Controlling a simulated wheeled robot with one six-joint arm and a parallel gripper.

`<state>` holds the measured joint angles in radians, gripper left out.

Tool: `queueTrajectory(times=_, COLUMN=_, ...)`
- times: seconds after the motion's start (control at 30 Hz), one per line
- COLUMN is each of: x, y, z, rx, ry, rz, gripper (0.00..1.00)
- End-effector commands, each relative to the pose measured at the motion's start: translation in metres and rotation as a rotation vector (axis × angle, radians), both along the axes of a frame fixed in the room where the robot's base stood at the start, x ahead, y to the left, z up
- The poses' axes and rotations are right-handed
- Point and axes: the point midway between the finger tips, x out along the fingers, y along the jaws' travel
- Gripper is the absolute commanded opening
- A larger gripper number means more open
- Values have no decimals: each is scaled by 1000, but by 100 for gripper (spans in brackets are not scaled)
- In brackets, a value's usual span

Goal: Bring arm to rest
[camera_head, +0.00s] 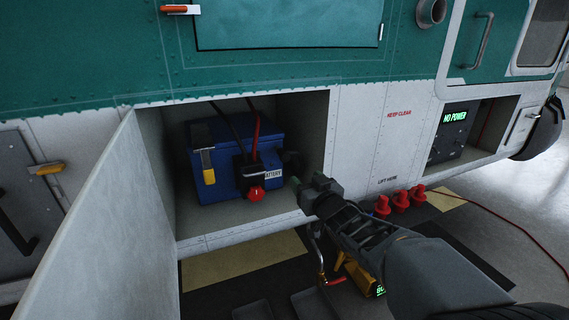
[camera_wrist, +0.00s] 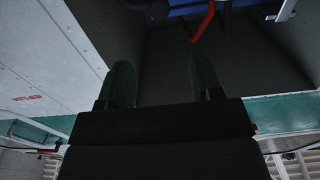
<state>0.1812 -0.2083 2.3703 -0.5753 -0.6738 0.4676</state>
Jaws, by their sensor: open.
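My arm reaches in from the lower right in the head view. My gripper (camera_head: 300,183) is at the right front of the open battery bay in the helicopter's side. In the wrist view my gripper (camera_wrist: 166,85) shows two dark fingers spread apart with nothing between them. The blue battery (camera_head: 215,150) sits inside the bay, left of my gripper and apart from it. A black connector with a red knob (camera_head: 256,193) is on the battery's front. The wrist view shows the bay upside down, with a red cable (camera_wrist: 203,22) near the top edge.
The bay's white door (camera_head: 112,225) stands open at the left. A second bay (camera_head: 455,130) at the right holds a box reading "NO POWER". Red objects (camera_head: 401,201) and a yellow device (camera_head: 360,275) are low beside my arm. Open floor (camera_head: 520,215) lies at the right.

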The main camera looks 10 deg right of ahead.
Motion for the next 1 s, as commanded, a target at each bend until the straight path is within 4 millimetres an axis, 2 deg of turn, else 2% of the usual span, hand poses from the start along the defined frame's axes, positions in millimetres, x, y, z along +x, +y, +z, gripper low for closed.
queueTrajectory(times=0.07, x=0, y=-1, z=-2, rx=-18, ry=10, rz=-7, gripper=60)
queueTrajectory(times=0.17, x=1, y=-10, z=-16, rx=-57, ry=84, rz=-53, gripper=60)
queueTrajectory(times=0.27, x=-5, y=-27, z=-46, rx=-97, ry=243, rz=-144, gripper=60)
queueTrajectory(times=0.3, x=-11, y=-35, z=-59, rx=-114, ry=324, rz=-186, gripper=60)
queueTrajectory(times=0.37, x=-25, y=-44, z=-71, rx=-134, ry=459, rz=-242, gripper=60)
queueTrajectory(times=0.5, x=-75, y=-46, z=-77, rx=-151, ry=791, rz=-310, gripper=60)
queueTrajectory(times=0.63, x=-131, y=-28, z=-60, rx=-139, ry=1072, rz=-282, gripper=60)
queueTrajectory(times=0.7, x=-161, y=-13, z=-41, rx=-126, ry=1197, rz=-239, gripper=60)
queueTrajectory(times=0.8, x=-190, y=5, z=-14, rx=-105, ry=1295, rz=-182, gripper=60)
queueTrajectory(times=1.0, x=-199, y=20, z=24, rx=-97, ry=1267, rz=-141, gripper=60)
